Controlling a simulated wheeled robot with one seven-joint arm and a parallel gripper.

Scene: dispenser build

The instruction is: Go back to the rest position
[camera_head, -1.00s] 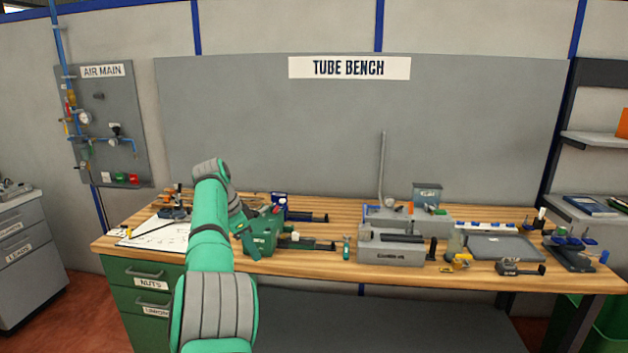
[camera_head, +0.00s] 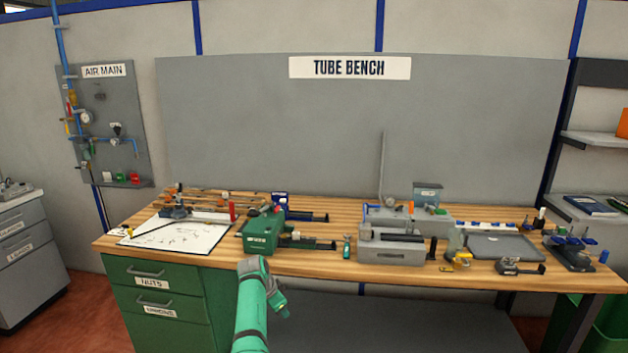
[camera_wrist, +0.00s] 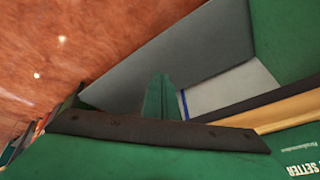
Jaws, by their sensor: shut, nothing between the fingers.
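My gripper (camera_head: 279,303) hangs in front of the bench's front edge, below the tabletop and right of the green drawers. In the head view it is small and partly behind my own green arm. In the wrist view its green fingers (camera_wrist: 158,97) are together, with no object seen between them. They are apart from the bench and its things, over a background of grey lower shelf and floor.
The wooden bench (camera_head: 345,264) holds a green machine (camera_head: 262,236), a drawing sheet (camera_head: 200,237), a grey block fixture (camera_head: 391,254) and a grey tray (camera_head: 500,247). Green drawers (camera_head: 152,310) stand at left below. Red floor (camera_head: 70,315) is clear at lower left.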

